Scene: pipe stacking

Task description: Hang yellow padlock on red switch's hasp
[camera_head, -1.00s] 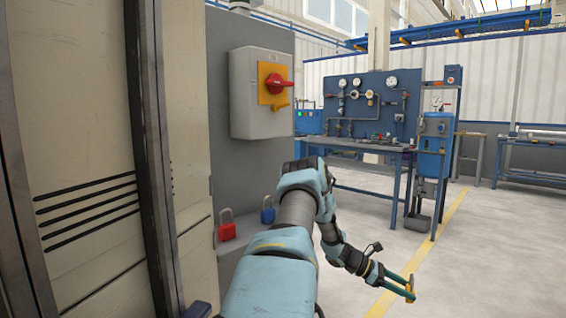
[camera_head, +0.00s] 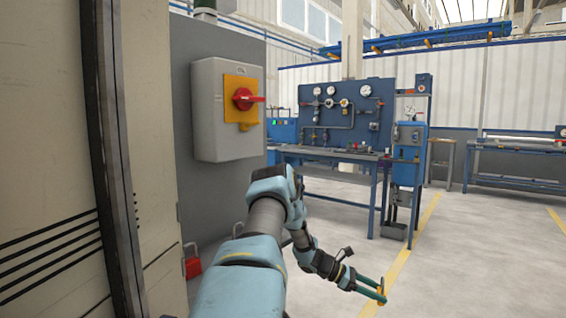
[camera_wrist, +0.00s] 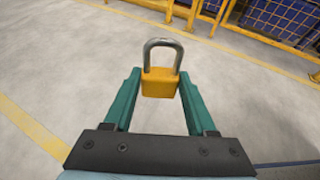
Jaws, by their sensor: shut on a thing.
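The yellow padlock (camera_wrist: 159,84) is between my gripper's (camera_wrist: 160,79) teal fingers in the wrist view, its open-looking steel loop pointing away from the palm. My gripper is shut on the padlock's body. In the head view my gripper (camera_head: 376,290) hangs low at the right, over the floor and well away from the switch. The red switch (camera_head: 243,98) sits on a yellow plate (camera_head: 238,84) on a grey box (camera_head: 208,110). A small yellow hasp (camera_head: 249,126) shows below the red handle. Whether the shackle is latched I cannot tell.
A red padlock (camera_head: 193,266) hangs or stands low by the cabinet, partly beside my arm. A beige cabinet (camera_head: 40,150) fills the left. A blue workbench (camera_head: 340,160) with gauges stands behind. The floor at the right is clear.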

